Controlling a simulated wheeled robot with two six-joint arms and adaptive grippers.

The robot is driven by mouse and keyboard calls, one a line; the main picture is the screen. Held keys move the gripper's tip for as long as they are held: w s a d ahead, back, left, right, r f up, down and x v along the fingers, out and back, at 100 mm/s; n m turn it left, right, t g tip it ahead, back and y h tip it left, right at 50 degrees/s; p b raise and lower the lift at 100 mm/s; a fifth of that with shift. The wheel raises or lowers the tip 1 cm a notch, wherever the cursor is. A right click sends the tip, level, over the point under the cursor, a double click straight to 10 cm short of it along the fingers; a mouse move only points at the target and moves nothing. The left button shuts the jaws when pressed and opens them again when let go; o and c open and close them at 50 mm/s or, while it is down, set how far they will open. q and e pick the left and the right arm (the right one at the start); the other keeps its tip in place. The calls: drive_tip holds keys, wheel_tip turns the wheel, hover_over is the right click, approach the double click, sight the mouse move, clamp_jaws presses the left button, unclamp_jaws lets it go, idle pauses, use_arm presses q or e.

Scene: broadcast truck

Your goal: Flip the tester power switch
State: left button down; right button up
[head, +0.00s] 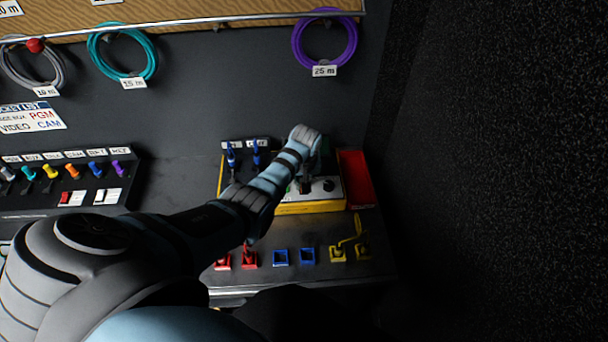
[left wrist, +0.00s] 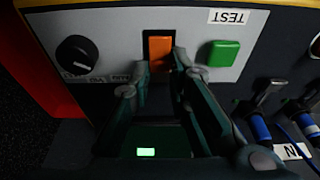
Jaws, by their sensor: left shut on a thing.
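The tester (head: 312,207) is a yellow-edged box with a light grey panel, at the back of the bench below my left arm. In the left wrist view its panel (left wrist: 115,25) carries an orange switch (left wrist: 160,52), a green button (left wrist: 220,53) by an upside-down TEST label, and a black knob (left wrist: 77,55). My left gripper (left wrist: 161,66) is shut on the orange switch, with one finger on each side of it. In the head view my left wrist covers much of the panel, and the fingertips are hard to make out. My right gripper is not in view.
Blue plugs (head: 257,156) stand left of the tester, and a red block (head: 357,180) is at its right. Red, blue and yellow sockets (head: 280,257) line the bench front. A row of coloured plugs (head: 72,172) is at left. Coiled cables (head: 325,62) hang above.

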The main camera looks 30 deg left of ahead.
use_arm(q)
drive_tip(key=c, duration=1.5)
unclamp_jaws()
drive_tip(key=v, duration=1.2)
drive_tip(key=shift+d, duration=0.1)
